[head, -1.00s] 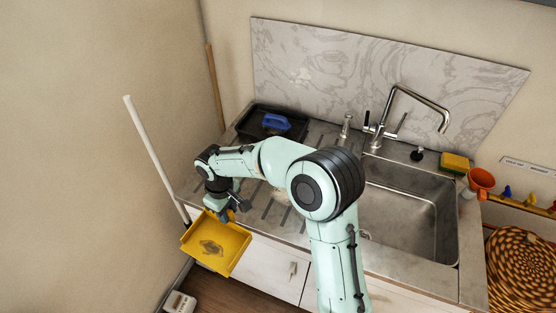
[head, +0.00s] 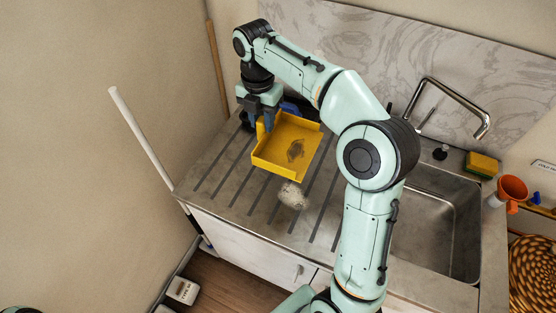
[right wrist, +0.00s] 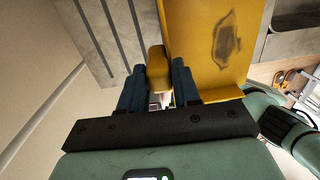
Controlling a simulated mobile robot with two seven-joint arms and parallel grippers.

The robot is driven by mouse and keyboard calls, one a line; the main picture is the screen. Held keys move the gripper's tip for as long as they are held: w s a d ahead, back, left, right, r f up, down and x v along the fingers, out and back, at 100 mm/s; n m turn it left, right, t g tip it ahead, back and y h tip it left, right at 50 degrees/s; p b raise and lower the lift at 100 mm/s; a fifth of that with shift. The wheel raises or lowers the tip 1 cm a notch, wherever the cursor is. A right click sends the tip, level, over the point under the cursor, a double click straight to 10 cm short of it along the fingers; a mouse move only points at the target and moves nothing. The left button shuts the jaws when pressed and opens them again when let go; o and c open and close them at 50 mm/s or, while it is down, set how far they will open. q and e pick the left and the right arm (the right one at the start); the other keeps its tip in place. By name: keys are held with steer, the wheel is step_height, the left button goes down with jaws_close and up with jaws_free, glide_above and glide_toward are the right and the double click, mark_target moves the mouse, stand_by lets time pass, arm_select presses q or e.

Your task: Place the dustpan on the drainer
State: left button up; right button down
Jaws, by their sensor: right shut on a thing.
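The yellow dustpan (head: 279,151) has a dark smudge on its pan; it also shows in the right wrist view (right wrist: 200,65). My right gripper (head: 262,122) is shut on the dustpan's handle (right wrist: 157,62), with one finger on each side. The drainer (head: 232,185) is the ribbed metal surface left of the sink basin, and its dark grooves show in the right wrist view (right wrist: 100,35). The dustpan is over the drainer, seemingly above it; I cannot tell the exact gap. My left gripper is not in view.
A greyish lump (head: 292,195) lies on the drainer in front of the dustpan. A blue item (head: 291,107) shows partly behind the dustpan. The sink basin (head: 435,225), tap (head: 455,98), sponge (head: 482,164) and orange cup (head: 511,190) are to the right. A white pole (head: 140,135) leans at left.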

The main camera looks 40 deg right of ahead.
mark_target(286, 137)
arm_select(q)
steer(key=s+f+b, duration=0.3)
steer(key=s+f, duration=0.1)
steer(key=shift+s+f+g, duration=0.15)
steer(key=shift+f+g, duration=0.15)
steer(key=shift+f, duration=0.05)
arm_select(e)
steer(key=shift+s+f, duration=0.1)
steer(key=shift+f, duration=9.45)
steer(key=shift+f, duration=0.1)
steer(key=c, duration=0.8)
jaws_free()
steer(key=r+p, duration=0.1)
steer(key=r, duration=1)
steer(key=shift+w+r+p, duration=0.2)
steer(key=shift+r+p, duration=0.1)
steer(key=shift+p, duration=0.1)
steer(key=shift+a+r, duration=0.1)
steer(key=shift+r, duration=0.2)
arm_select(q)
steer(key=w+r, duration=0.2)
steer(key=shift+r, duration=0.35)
